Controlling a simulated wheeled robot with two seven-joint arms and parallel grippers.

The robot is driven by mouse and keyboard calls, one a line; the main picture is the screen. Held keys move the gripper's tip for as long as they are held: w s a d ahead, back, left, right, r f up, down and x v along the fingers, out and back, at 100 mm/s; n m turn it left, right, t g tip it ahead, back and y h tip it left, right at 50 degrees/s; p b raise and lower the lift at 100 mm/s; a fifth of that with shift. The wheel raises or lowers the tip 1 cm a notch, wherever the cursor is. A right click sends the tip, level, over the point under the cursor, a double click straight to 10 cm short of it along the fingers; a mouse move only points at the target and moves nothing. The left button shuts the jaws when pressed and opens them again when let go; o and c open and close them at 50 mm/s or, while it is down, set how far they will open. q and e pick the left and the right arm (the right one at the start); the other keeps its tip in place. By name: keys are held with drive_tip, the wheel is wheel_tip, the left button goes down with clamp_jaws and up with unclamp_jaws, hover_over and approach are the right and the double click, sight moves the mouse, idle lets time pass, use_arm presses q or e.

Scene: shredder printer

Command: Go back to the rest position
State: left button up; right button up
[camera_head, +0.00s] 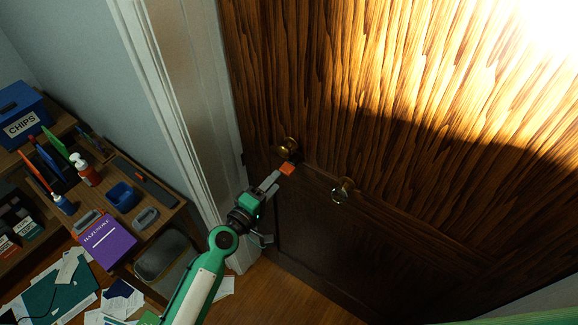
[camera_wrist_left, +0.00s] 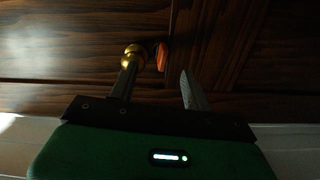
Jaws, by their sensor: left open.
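My left gripper (camera_head: 273,180) is in front of the dark wooden door, just below a brass knob (camera_head: 288,146). Its two fingers are apart in the left wrist view (camera_wrist_left: 158,68). A small orange piece (camera_head: 287,169) shows by the fingertips; the left wrist view shows it (camera_wrist_left: 161,56) beside a brass knob (camera_wrist_left: 132,52), beyond the gap between the fingers. I cannot tell whether a finger touches the knob or the orange piece. My right gripper is not in view.
A second brass knob (camera_head: 343,187) is on the door (camera_head: 420,230) to the right. A white door frame (camera_head: 178,90) stands left of my gripper. A cluttered desk with a purple box (camera_head: 107,239) and a blue chips box (camera_head: 22,113) is at left. Papers lie on the floor.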

use_arm(q)
drive_tip(key=shift+s+a, duration=0.1)
idle(0.5)
drive_tip(key=s+a+f+m+g+y+b, duration=0.1)
drive_tip(key=s+a+f+m+g+y, duration=0.2)
drive_tip(key=f, duration=0.9)
drive_tip(key=s+a+f+g+y, duration=0.1)
drive_tip(key=s+a+f, duration=0.3)
drive_tip(key=f, duration=0.9)
drive_tip(key=s+a+f+m+g+y+b, duration=0.1)
drive_tip(key=s+a+f+m+g+y, duration=0.3)
drive_tip(key=f, duration=0.8)
drive_tip(key=s+a+f+m+g+y, duration=0.1)
drive_tip(key=s+a+f+g, duration=0.1)
drive_tip(key=s+a+f, duration=0.2)
drive_tip(key=s+a+f+m+g, duration=0.1)
drive_tip(key=s+a+f, duration=0.3)
drive_tip(key=s+f, duration=0.6)
drive_tip(key=s+a+f+m+g+y+b, duration=0.1)
drive_tip(key=s+a+f, duration=0.3)
drive_tip(key=s, duration=1.8)
wheel_tip(320, 180, down, 4)
drive_tip(key=shift+r+m+g+y, duration=0.1)
drive_tip(key=shift+m+g+y, duration=0.2)
drive_tip(key=shift+m+g, duration=0.55)
